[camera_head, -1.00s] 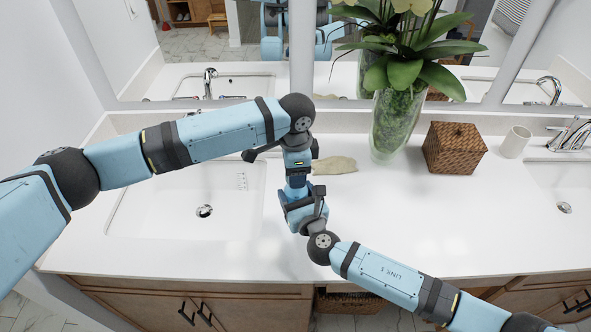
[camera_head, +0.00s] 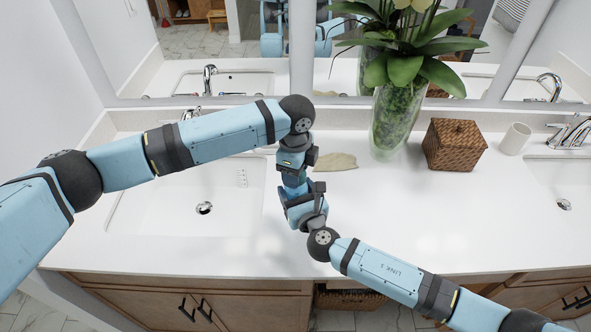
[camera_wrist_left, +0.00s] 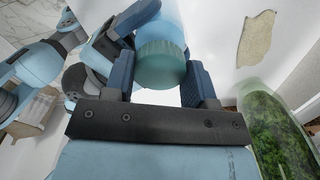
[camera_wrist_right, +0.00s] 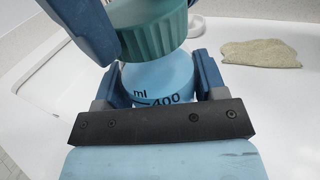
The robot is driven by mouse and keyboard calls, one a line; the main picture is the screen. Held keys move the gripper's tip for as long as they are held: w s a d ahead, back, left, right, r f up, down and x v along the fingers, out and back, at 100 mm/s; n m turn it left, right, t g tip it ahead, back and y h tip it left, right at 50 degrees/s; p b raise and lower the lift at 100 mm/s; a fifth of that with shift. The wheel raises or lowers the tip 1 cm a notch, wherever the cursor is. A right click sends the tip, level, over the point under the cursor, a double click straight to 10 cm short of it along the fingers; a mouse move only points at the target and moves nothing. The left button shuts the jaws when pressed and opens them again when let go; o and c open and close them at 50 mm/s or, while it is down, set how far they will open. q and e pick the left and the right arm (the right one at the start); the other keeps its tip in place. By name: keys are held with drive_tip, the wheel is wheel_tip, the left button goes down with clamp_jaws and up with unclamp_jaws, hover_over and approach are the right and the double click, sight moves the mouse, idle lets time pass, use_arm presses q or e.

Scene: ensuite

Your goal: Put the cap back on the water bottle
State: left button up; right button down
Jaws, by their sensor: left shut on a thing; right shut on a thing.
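The green ribbed cap (camera_wrist_right: 150,38) sits between the fingers of my left gripper (camera_head: 294,182), which is shut on it; the cap also shows in the left wrist view (camera_wrist_left: 160,65). The translucent blue water bottle (camera_wrist_right: 158,84), marked "ml 400", is between the fingers of my right gripper (camera_head: 300,205), which is shut on it. In the right wrist view the cap is right at the bottle's top end. I cannot tell whether it is seated. In the head view the grippers meet above the counter and mostly hide both.
The white counter (camera_head: 400,225) has a sink (camera_head: 170,215) at the left. A beige cloth-like piece (camera_head: 335,161), a glass vase with a plant (camera_head: 395,125), a woven box (camera_head: 453,147) and a white cup (camera_head: 515,140) stand or lie behind. The front middle is clear.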

use_arm(q)
drive_tip(key=m, duration=1.3)
drive_tip(key=shift+m, duration=0.3)
drive_tip(key=m, duration=0.3)
drive_tip(key=shift+m, duration=0.4)
drive_tip(key=m, duration=0.4)
drive_tip(key=shift+d, duration=0.1)
drive_tip(key=shift+d+r+m, duration=0.2)
drive_tip(key=shift+d+m, duration=0.05)
drive_tip(key=shift+m, duration=0.85)
drive_tip(key=shift+s+d+m, duration=0.15)
drive_tip(key=shift+d+m, duration=0.1)
drive_tip(key=shift+m, duration=0.35)
drive_tip(key=shift+s+d+m, duration=0.15)
drive_tip(key=shift+d+m, duration=0.05)
drive_tip(key=shift+m, duration=0.4)
drive_tip(key=shift+w+a+f+m, duration=0.1)
drive_tip(key=shift+a+f+m, duration=0.05)
drive_tip(key=shift+a+m, duration=0.15)
drive_tip(key=shift+a+f, duration=0.1)
drive_tip(key=shift+a, duration=0.2)
